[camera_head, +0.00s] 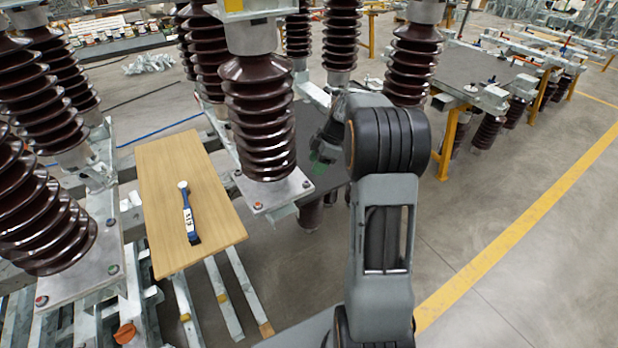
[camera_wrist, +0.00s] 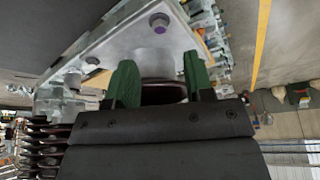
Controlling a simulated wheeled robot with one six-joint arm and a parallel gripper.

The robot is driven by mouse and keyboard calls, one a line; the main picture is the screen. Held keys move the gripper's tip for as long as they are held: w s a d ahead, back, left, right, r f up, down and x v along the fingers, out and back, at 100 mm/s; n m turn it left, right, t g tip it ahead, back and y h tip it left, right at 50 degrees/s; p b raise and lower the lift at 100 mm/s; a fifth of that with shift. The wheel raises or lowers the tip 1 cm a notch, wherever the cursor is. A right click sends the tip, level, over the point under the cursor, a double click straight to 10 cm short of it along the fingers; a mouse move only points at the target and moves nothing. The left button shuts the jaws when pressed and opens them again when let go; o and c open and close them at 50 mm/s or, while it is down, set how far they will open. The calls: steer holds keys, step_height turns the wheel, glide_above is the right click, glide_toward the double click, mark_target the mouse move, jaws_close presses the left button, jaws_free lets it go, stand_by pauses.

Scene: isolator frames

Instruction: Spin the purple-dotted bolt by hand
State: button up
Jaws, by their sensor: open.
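The purple-dotted bolt (camera_wrist: 159,22) sits near the corner of a light metal flange plate (camera_wrist: 125,42), at the top of the wrist view. Its purple mark faces the camera. My gripper (camera_wrist: 160,80) is open, with its two green fingers apart and nothing gripped between them. The bolt lies beyond the fingertips, apart from them. In the head view my gripper (camera_head: 323,155) is partly hidden behind my arm, beside the central brown insulator. I cannot make out the purple mark in the head view.
A second bolt (camera_wrist: 92,60) is on the same plate. A dark ribbed insulator (camera_wrist: 163,93) shows behind the fingers. In the head view, brown insulators (camera_head: 260,115) stand close to my arm. A wooden board (camera_head: 160,170) carries a blue-and-white wrench (camera_head: 188,215).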

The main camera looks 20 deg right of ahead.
mark_target(307, 182)
steer(key=shift+x, duration=3.5)
steer(key=shift+c, duration=0.2)
jaws_close()
